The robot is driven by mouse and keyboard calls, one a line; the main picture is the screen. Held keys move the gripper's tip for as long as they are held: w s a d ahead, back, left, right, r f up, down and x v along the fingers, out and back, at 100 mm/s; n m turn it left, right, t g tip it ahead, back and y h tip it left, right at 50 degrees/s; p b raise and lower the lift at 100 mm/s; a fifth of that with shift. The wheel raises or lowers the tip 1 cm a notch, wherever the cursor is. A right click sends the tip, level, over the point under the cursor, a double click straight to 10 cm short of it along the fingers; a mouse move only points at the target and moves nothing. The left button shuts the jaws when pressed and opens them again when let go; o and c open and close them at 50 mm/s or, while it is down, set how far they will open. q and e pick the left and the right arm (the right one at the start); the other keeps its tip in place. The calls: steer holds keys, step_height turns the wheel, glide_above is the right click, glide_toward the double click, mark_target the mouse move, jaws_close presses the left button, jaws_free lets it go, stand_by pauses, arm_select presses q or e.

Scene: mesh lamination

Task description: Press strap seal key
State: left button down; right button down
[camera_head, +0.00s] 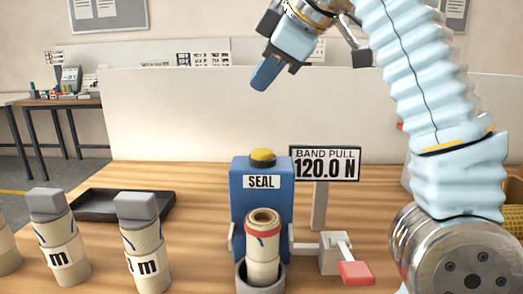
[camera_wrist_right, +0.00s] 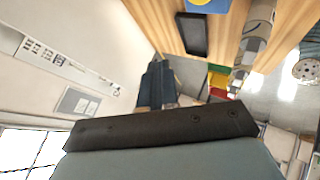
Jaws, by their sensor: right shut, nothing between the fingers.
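The blue strap-seal unit (camera_head: 240,195) stands upright on the wooden table, with a SEAL label and a yellow key (camera_head: 262,156) on top. A cream roll (camera_head: 264,250) with a red and blue band stands in a grey cup at its front. My right gripper (camera_head: 264,76) hangs high in the head view, above the yellow key in the picture and apart from it. It is shut and empty, fingers pointing down and left. The fingers (camera_wrist_right: 157,84) also show in the right wrist view, where a blue edge (camera_wrist_right: 207,4) shows at the top. My left gripper is not in view.
A sign (camera_head: 325,164) reads BAND PULL 120.0 N. A red-padded lever (camera_head: 356,273) sticks out right of the unit. Grey-capped rolls (camera_head: 142,240) stand at the left, before a black tray (camera_head: 95,204). A low white partition (camera_head: 190,115) runs behind the table.

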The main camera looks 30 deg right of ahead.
glide_above(265, 153)
step_height(265, 153, down, 4)
steer(key=shift+f, duration=0.15)
step_height(265, 153, down, 3)
steer(key=shift+r+b, duration=0.15)
steer(key=shift+b, duration=1.05)
steer(key=shift+f+b, duration=0.65)
steer(key=shift+f, duration=0.1)
steer(key=shift+f, duration=0.15)
steer(key=shift+f, duration=0.25)
steer(key=shift+f+b, duration=0.55)
steer(key=shift+b, duration=0.1)
stand_by(0.8)
steer(key=shift+r, duration=0.1)
steer(key=shift+r+p, duration=0.85)
steer(key=shift+p, duration=0.25)
